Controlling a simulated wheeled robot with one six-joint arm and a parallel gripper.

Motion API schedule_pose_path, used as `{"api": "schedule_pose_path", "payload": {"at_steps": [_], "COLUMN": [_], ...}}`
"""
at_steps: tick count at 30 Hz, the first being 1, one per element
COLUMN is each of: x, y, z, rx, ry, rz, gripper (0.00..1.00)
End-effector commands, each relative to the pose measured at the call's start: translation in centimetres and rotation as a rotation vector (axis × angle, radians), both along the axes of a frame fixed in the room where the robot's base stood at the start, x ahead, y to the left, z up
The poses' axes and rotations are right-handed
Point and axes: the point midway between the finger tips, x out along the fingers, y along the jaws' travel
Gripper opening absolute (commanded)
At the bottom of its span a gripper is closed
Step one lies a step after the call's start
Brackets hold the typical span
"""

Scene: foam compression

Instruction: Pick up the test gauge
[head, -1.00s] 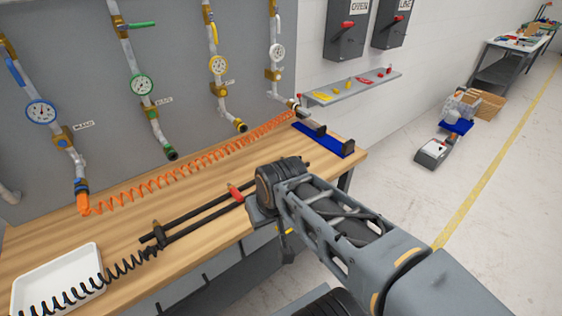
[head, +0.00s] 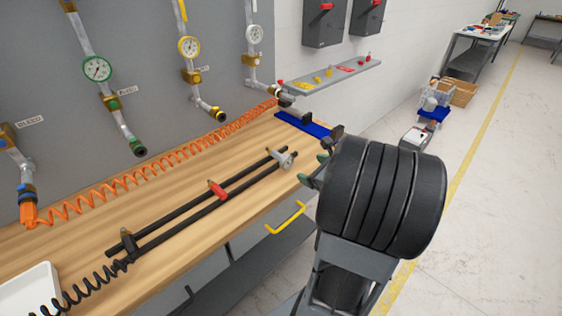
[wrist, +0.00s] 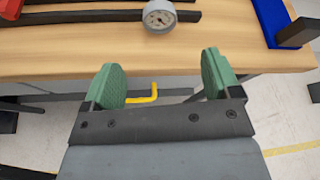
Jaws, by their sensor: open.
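The test gauge, a small grey round body with a white dial, lies at the right end of two dark parallel bars on the bench. It shows in the head view (head: 285,160) and at the top middle of the wrist view (wrist: 159,16). My gripper, with green finger pads, is open and empty in the wrist view (wrist: 162,78). In the head view my gripper (head: 313,169) is just right of the gauge, by the bench's front edge, apart from it. My dark wrist hides part of the bench's right end.
A red clamp (head: 217,190) sits on the bars. A blue holder with black ends (head: 303,125) lies behind the gauge. A yellow bent handle (head: 286,219) juts out below the bench edge. An orange coiled hose (head: 130,174) runs along the back.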

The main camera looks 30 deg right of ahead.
Motion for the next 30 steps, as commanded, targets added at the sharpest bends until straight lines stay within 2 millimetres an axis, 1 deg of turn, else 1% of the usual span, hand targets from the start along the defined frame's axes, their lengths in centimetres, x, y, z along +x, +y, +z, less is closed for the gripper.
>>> {"api": "schedule_pose_path", "payload": {"at_steps": [1, 3, 9, 12, 19, 27, 30], "x": [0.9, 2.1, 5.0, 5.9, 7.0, 10.3, 11.0], "y": [0.1, 0.1, 0.4, 0.4, 0.6, 1.0, 1.1], "z": [-0.5, -1.0, -2.1, -2.4, -2.8, -4.0, -4.3], "rx": [0.007, 0.008, 0.004, 0.003, 0.002, 0.002, 0.002], "ry": [0.001, 0.0, 0.0, 0.0, 0.001, 0.001, 0.0], "rz": [-0.002, -0.003, -0.001, -0.002, -0.002, -0.001, -0.002], "gripper": [0.83, 0.83, 0.83, 0.83, 0.83, 0.83, 0.83]}}
